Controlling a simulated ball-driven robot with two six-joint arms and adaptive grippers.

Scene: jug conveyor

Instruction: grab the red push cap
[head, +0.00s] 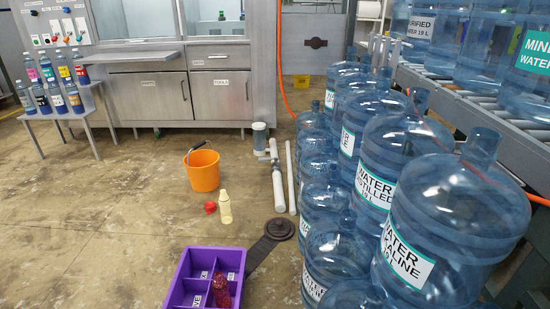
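A small round red object (210,207), which looks like the red push cap, lies on the concrete floor. It is just left of a cream bottle (224,208) and in front of the orange bucket (202,171). It is too small to make out its shape fully. Neither of my grippers is in view.
A purple divided crate (184,272) with a red bottle (220,291) inside sits at the bottom. A dark round plate (280,229) and white pipes (278,188) lie to the right. Large blue water jugs (452,225) crowd the right side.

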